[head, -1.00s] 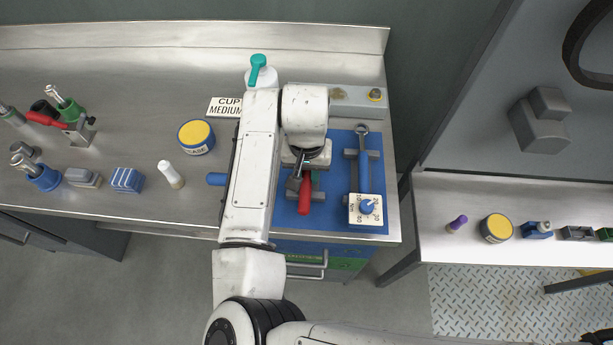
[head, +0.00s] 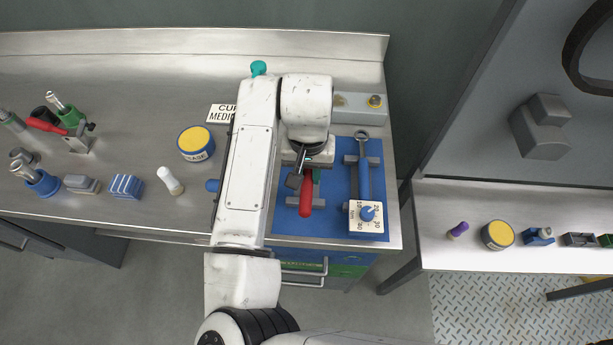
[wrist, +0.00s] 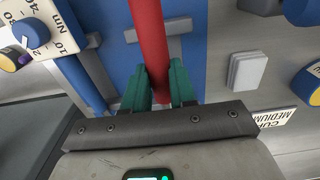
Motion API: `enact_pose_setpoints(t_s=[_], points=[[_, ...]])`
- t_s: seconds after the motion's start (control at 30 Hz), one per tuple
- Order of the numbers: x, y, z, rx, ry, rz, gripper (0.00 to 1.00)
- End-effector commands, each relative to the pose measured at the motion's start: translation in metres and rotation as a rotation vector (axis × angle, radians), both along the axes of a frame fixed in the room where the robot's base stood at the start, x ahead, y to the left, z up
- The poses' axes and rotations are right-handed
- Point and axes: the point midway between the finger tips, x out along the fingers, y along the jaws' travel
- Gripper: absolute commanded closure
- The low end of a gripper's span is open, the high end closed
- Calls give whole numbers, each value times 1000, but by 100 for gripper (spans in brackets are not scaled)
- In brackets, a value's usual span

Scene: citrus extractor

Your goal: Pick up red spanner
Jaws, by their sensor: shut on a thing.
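The red spanner (head: 306,199) is over the blue mat (head: 284,222), with its red handle toward the front edge. My gripper (head: 313,172) is at its far end, mostly hidden under my wrist in the head view. In the wrist view, the green fingers of my gripper (wrist: 160,88) are on either side of the red spanner (wrist: 150,38), shut on it. Grey holder bars (wrist: 178,25) show behind the handle. I cannot tell whether the spanner touches them.
A blue spanner (head: 363,179) lies close to the right, with a white dial plate (head: 355,226) at its near end. A grey box (head: 357,106) stands behind. A yellow-topped tin (head: 195,141) and a white bottle (head: 170,181) stand left.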

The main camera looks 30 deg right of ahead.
Motion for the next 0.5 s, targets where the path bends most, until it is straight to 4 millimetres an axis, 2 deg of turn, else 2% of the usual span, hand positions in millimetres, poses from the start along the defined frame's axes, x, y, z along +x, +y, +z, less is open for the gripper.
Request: enact_pose_setpoints(t_s=[0.23,0.5], points=[[-47,5,53,-2,-5,-3,100],[-105,12,78,3,-2,-1,100]])
